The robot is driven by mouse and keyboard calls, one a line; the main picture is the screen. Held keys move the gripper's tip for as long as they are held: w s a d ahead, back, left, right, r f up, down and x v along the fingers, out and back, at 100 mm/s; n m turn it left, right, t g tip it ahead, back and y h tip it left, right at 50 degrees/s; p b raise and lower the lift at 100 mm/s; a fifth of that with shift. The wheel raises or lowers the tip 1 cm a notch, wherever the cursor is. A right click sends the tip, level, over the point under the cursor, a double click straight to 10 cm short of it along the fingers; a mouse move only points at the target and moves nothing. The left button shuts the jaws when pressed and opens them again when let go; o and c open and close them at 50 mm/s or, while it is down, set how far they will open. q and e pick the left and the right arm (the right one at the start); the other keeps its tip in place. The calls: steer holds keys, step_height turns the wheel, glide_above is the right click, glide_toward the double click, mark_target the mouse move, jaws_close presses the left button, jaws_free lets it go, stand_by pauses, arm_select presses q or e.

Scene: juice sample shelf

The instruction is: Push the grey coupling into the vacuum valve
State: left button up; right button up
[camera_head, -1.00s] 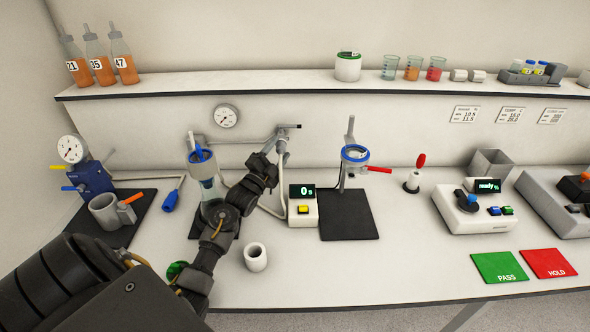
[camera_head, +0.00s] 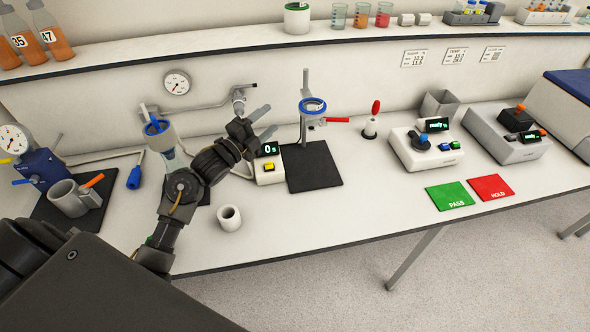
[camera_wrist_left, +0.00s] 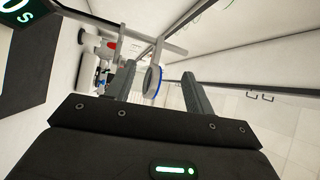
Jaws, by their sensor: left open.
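A grey metal fitting (camera_head: 239,102) sits on the wall pipe (camera_head: 205,103), near the pipe's right end. I cannot tell apart the coupling and the vacuum valve there, nor whether they are joined. A pale hose (camera_head: 242,172) runs low on the bench, partly hidden by my left arm. My left gripper (camera_head: 266,122) is open and empty, just right of and below the fitting, its fingers pointing right. In the left wrist view the open fingers (camera_wrist_left: 158,85) show nothing held; a blue-edged ring appears beyond them. My right gripper is not in view.
A stand with a blue ring (camera_head: 312,105) and red lever is right of the gripper. A timer box (camera_head: 268,172) stands just below it. A flask (camera_head: 172,155) is behind my left arm. A white cup (camera_head: 229,218) stands in front.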

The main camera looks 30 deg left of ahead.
arm_select(q)
steer(key=s+d+f+m+g+h+b, duration=0.1)
steer(key=s+d+m+g, duration=0.4)
steer(key=m, duration=0.6)
steer(key=s+d+f+m+g+h+b, duration=0.1)
steer(key=s+d+m+g+b, duration=0.1)
steer(key=s+d+m+g, duration=0.3)
steer(key=shift+s+d+m+g+h, duration=0.35)
steer(key=shift+d+m, duration=1.4)
steer(key=shift+m, duration=1.85)
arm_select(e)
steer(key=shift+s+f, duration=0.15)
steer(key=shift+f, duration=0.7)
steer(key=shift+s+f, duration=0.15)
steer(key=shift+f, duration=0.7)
arm_select(q)
steer(key=shift+f, duration=0.1)
